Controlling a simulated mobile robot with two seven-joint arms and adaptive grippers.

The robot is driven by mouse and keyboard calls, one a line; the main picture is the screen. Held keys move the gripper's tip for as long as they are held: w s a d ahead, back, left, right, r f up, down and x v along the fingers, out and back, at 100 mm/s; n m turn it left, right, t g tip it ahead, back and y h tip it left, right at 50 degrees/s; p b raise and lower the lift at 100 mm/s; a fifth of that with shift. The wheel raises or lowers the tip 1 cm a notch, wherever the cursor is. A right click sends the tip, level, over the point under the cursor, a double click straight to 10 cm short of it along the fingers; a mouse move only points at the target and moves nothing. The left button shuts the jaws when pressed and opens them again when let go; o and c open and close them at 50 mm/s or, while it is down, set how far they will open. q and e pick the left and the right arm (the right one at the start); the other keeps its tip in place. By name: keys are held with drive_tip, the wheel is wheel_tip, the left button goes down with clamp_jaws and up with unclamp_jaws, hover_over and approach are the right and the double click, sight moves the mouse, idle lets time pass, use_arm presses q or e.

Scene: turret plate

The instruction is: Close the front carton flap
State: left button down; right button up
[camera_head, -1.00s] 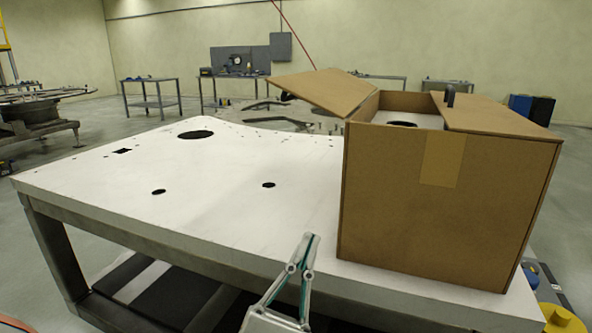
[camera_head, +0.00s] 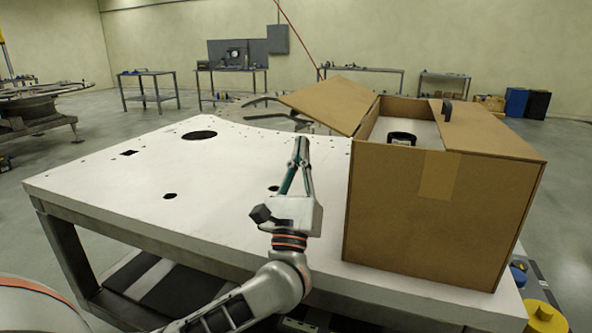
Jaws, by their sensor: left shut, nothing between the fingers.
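A brown cardboard carton (camera_head: 425,220) stands upright on the right part of the white table. Its left flap (camera_head: 332,104) sticks out to the left, tilted, and its right flap (camera_head: 490,130) lies across the right part of the opening. The opening between them is uncovered, and a dark ring-shaped thing (camera_head: 402,138) shows inside. I cannot tell which flap the task calls front. My left gripper (camera_head: 301,147) is shut and empty, left of the carton and below the left flap in the picture, apart from the carton wall. My right gripper is not in view.
The white table top (camera_head: 120,185) has several dark holes and is clear on the left. A small dark upright piece (camera_head: 447,110) shows at the right flap's edge. A yellow round object (camera_head: 545,318) sits low at the right. Workbenches (camera_head: 232,88) stand far behind.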

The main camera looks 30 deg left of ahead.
use_arm(q)
drive_tip(key=r, duration=0.2)
drive_tip(key=r+p, duration=0.1)
drive_tip(key=shift+s+a+r, duration=0.15)
drive_tip(key=shift+a+r, duration=0.25)
